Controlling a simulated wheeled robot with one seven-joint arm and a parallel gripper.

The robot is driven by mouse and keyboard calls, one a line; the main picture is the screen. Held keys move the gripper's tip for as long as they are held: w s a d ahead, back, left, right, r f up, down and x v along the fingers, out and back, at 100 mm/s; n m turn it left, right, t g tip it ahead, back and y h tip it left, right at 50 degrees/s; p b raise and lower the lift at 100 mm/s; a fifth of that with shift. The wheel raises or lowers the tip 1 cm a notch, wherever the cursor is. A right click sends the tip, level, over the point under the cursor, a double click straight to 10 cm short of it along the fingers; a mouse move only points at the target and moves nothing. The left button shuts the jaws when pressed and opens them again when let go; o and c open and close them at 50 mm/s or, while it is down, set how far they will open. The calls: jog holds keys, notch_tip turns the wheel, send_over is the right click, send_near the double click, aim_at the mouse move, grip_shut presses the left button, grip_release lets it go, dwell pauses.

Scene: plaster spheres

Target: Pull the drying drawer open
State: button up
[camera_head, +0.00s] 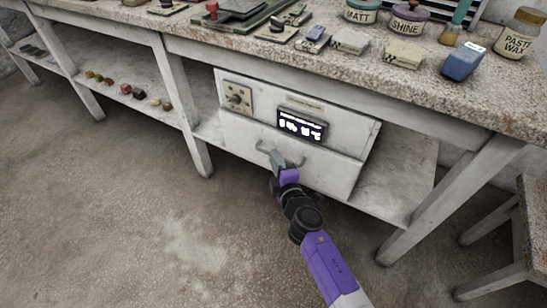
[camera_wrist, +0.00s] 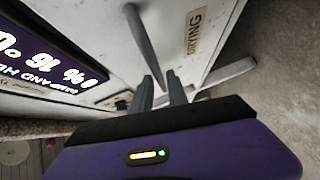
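The drying drawer (camera_head: 310,165) is the lower white front of the cabinet under the bench, and it looks closed. Its grey bar handle (camera_head: 264,151) shows at the left of its front. In the wrist view the drawer front (camera_wrist: 214,12) carries a "DRYING" label, and the handle (camera_wrist: 143,40) runs down toward my fingers. My gripper (camera_head: 277,160) is at the handle. In the wrist view the fingers (camera_wrist: 161,90) stand apart, with the handle's near part between their tips. Narrow gaps show beside it; contact cannot be told.
A lit display (camera_head: 301,125) and a control panel (camera_head: 238,97) are above the drawer. A bench leg (camera_head: 197,150) stands to the left, another (camera_head: 420,222) to the right, near a stool (camera_head: 520,235). The floor (camera_head: 150,225) before the drawer is clear except for my arm.

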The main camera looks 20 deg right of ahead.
jog(key=shift+w+f+b, duration=0.15)
jog(key=shift+w+b, duration=0.2)
jog(key=shift+w, duration=0.95)
jog(key=shift+c, duration=0.4)
grip_shut()
jog(key=shift+s, duration=0.1)
